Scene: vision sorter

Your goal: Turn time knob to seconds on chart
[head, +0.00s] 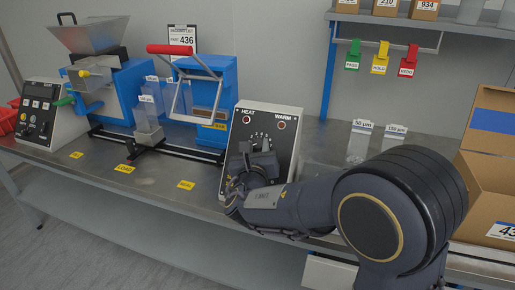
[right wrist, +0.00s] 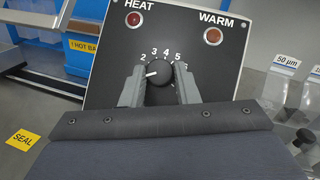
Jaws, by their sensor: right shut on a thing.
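The time knob (right wrist: 158,71) is a dark round knob on a black-faced control box (right wrist: 205,72), with numbers 2 to 5 readable above it. Its white pointer mark points left, a little below the 2. My right gripper (right wrist: 158,82) has one finger on each side of the knob and is shut on it. In the head view the control box (head: 287,122) stands on the bench, and my right gripper (head: 254,160) hides its knob. My left gripper is not in view.
The HEAT lamp (right wrist: 133,20) and WARM lamp (right wrist: 213,36) sit above the knob. A blue press with a red handle (head: 171,49) stands left of the box. Clear bins (head: 360,145) and a cardboard box (head: 487,195) are on the right.

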